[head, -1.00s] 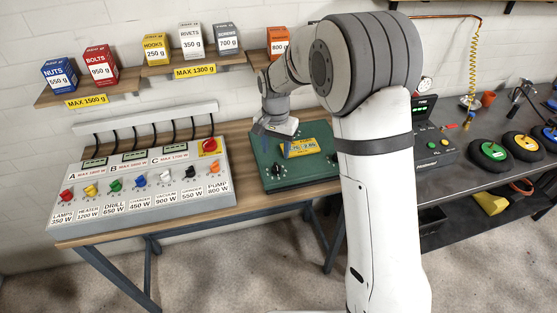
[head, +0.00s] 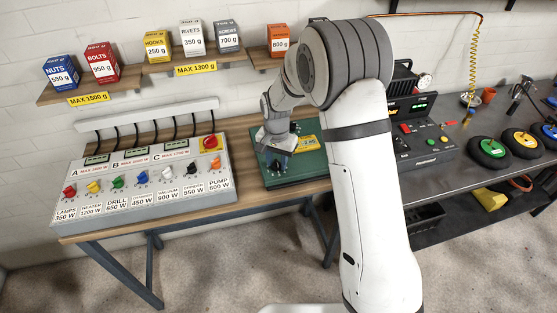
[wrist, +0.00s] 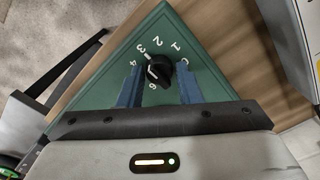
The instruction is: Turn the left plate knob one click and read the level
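The green plate (head: 312,166) lies on the wooden bench, with a yellow level (head: 309,143) on it, partly hidden by my arm; its reading is too small to tell. My gripper (head: 278,165) is over the plate's left front corner. In the wrist view, that corner of the plate (wrist: 108,75) carries a black knob (wrist: 160,72) ringed by white numbers, its white pointer towards about 3 or 4. My gripper (wrist: 160,88) is open, its blue fingers on either side of the knob with gaps visible. The plate's right part is hidden behind my arm.
A grey switch panel (head: 145,203) with coloured knobs stands left of the plate. Shelves with weight boxes (head: 103,68) are on the wall above. A dark bench (head: 480,166) with a black device and coloured discs is at right.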

